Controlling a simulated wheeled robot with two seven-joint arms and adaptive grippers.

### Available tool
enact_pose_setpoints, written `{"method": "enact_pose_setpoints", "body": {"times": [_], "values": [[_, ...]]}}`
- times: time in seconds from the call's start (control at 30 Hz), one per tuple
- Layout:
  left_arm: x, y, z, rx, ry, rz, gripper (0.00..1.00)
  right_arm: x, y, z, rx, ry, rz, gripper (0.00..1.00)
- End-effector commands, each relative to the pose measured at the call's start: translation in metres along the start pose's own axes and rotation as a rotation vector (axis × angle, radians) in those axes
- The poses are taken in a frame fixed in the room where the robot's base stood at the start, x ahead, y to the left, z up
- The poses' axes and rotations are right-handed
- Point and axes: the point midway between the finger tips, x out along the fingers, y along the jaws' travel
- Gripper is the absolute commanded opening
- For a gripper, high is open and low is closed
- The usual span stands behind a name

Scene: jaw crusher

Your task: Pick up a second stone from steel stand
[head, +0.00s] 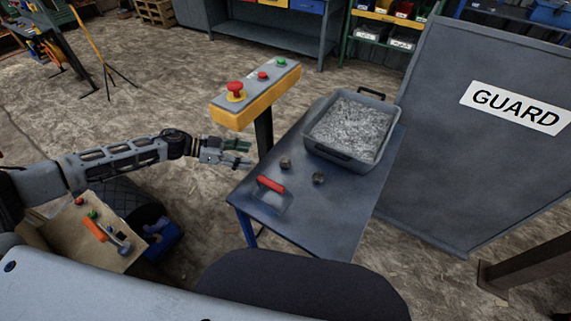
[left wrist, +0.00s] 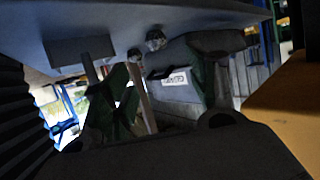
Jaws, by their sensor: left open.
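The steel stand (head: 325,215) has a dark flat top, right of centre in the head view. Two small dark stones lie on it: one stone (head: 285,162) towards the left edge, the other stone (head: 318,178) a little to the right and nearer. In the left wrist view, tilted over, the stones (left wrist: 155,40) show against the stand's top (left wrist: 200,14). My left gripper (head: 238,154) is open and empty, just off the stand's left edge, left of the stones. Its dark fingers with green parts show in the left wrist view (left wrist: 122,95). My right gripper is not in view.
A grey tray (head: 385,153) of gravel stands at the stand's back. A red-handled tool (head: 271,185) lies at its left edge. A yellow control box (head: 250,100) on a post stands behind my gripper. A guard panel (head: 470,170) rises on the right.

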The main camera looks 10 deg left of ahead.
Motion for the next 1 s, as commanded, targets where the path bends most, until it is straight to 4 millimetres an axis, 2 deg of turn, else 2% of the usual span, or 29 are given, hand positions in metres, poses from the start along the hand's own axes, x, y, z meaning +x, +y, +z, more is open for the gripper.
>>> {"method": "enact_pose_setpoints", "body": {"times": [0.27,0.8,1.0], "values": [[0.012,0.0,0.0,0.001,0.001,0.001,0.58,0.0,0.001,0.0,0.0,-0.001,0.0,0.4],[0.069,0.001,0.0,0.0,0.001,0.002,0.58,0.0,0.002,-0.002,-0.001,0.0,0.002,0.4],[0.083,0.0,0.0,0.0,0.001,0.0,0.58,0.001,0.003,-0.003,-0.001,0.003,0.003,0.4]]}}
